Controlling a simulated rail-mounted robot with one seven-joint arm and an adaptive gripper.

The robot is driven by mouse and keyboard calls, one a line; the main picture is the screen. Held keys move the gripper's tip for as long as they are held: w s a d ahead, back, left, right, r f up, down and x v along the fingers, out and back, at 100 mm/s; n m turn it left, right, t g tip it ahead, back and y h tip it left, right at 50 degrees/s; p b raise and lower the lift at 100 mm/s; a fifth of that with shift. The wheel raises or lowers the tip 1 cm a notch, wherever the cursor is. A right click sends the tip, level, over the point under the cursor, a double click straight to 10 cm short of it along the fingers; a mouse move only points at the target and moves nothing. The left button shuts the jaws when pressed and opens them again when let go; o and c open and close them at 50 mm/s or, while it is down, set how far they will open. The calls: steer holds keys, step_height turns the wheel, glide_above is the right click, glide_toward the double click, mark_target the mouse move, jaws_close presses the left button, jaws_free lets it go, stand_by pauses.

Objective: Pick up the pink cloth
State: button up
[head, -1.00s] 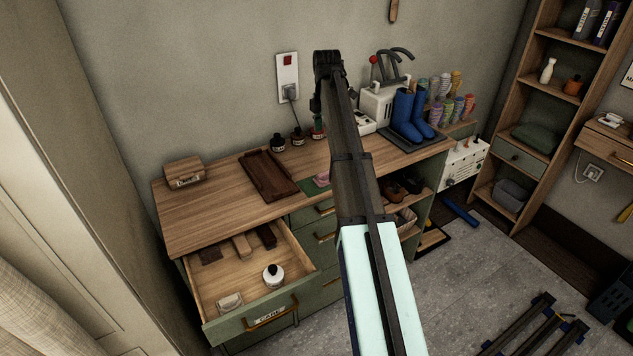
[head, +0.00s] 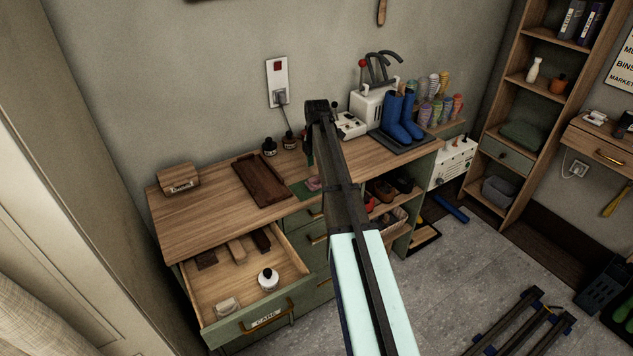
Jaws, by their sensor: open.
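The pink cloth (head: 314,184) is a small folded-looking patch on a green mat (head: 299,191), near the front edge of the wooden worktop (head: 205,217). My arm passes just right of it and may hide part of it. My gripper (head: 318,107), at the far end of my dark arm, appears above the back of the worktop, beyond the cloth and apart from it. Its fingers are small and dark here, and I see nothing held in it.
A brown tray (head: 262,180) lies left of the cloth, with a wooden box (head: 178,178) farther left. Blue boots (head: 400,118) stand at right.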

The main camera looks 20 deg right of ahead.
mark_target(318, 177)
steer(key=shift+d+f+p, duration=0.15)
steer(key=shift+f+p, duration=0.75)
steer(key=shift+f, duration=1.35)
steer(key=c, duration=1.1)
